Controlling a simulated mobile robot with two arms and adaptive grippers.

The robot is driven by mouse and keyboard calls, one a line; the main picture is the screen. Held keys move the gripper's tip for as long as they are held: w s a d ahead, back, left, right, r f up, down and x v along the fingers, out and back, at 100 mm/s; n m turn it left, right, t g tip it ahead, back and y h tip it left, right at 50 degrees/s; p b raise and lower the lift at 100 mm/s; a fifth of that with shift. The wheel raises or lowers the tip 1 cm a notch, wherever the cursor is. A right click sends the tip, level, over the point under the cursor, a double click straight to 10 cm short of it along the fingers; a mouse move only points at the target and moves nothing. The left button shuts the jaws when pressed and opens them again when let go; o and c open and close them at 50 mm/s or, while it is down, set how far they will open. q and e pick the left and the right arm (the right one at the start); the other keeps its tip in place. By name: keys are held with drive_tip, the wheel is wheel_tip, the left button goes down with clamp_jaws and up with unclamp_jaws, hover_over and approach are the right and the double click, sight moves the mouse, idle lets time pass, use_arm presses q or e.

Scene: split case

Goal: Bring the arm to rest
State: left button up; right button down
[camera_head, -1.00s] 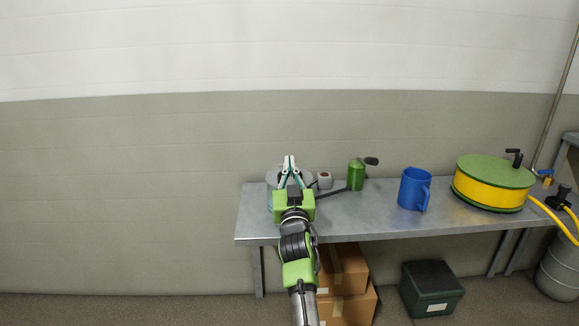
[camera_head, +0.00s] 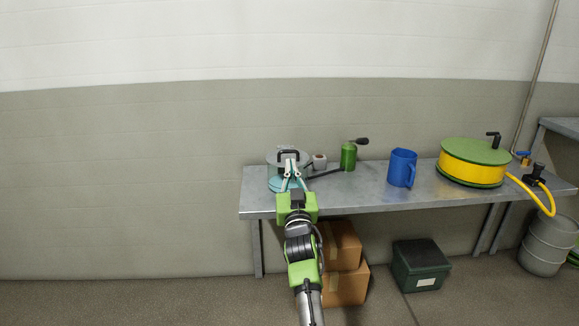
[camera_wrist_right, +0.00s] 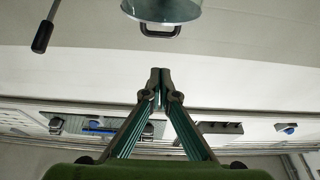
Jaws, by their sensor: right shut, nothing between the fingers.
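My right gripper (camera_head: 289,162) is shut with nothing between its fingers. In the head view it shows in front of a round grey and teal case (camera_head: 275,184) with a black handle, at the left end of the metal bench (camera_head: 340,196). In the right wrist view the fingertips (camera_wrist_right: 160,75) meet, and the clear round case (camera_wrist_right: 165,8) with its dark handle is at the top, apart from them. My left gripper is not in view.
On the bench are a small roll (camera_head: 319,161), a green canister (camera_head: 348,156), a blue jug (camera_head: 402,168) and a yellow-green hose reel (camera_head: 472,165). Below are cardboard boxes (camera_head: 345,284) and a dark green crate (camera_head: 421,266). A metal drum (camera_head: 545,243) stands at right.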

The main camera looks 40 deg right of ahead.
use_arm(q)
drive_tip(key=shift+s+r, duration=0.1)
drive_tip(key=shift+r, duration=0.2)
use_arm(e)
drive_tip(key=shift+s+f, duration=0.15)
